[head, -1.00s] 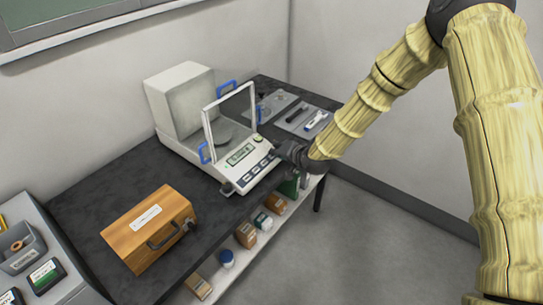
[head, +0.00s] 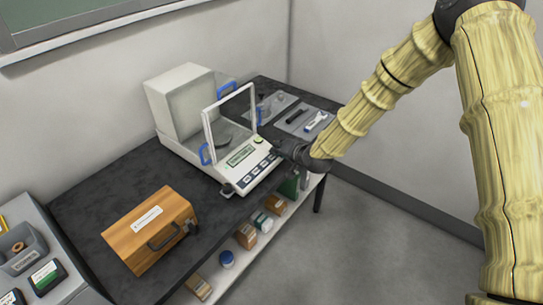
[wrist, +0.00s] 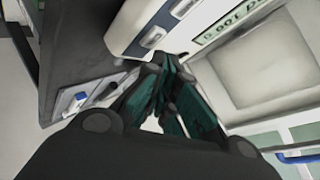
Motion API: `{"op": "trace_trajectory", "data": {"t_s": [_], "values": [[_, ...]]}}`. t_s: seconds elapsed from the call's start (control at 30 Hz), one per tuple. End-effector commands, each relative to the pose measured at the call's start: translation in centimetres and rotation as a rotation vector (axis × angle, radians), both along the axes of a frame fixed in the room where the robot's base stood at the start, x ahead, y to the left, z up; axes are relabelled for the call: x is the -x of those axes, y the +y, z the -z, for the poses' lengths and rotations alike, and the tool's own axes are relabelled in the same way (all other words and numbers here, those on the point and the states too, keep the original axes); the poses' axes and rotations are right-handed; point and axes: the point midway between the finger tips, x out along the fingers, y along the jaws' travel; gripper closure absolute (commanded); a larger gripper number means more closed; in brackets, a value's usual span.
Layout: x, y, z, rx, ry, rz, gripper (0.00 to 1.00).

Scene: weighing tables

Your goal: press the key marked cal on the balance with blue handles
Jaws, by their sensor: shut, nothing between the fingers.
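The balance with blue handles (head: 180,144) stands on the dark table, with its clear door frame raised and a lit display (head: 240,155). Several dark keys (head: 256,171) run along its front panel; their marks are too small to read, so I cannot tell which is cal. My gripper (head: 277,149) is shut and empty at the right end of the key row. In the wrist view, its fingertips (wrist: 167,64) are close to a key (wrist: 152,37), with another key (wrist: 182,8) beyond. I cannot tell whether they touch the panel. One blue handle (wrist: 300,157) shows at lower right.
A wooden box (head: 150,232) with a handle stands left of the balance. Grey trays with small items (head: 308,122) lie to its right. A lower shelf holds several small boxes and jars (head: 247,236). A grey unit (head: 45,248) stands at far left. The floor in front is clear.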

Motion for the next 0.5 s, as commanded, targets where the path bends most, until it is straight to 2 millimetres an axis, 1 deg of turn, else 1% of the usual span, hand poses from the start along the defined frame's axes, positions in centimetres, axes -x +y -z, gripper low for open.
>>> {"op": "trace_trajectory", "data": {"t_s": [0.3, 0.5], "values": [[0.0, 0.0, -0.1, 0.000, 0.000, 0.000, 1.00], [0.1, -0.3, -1.1, 0.000, -0.001, 0.001, 1.00]]}}
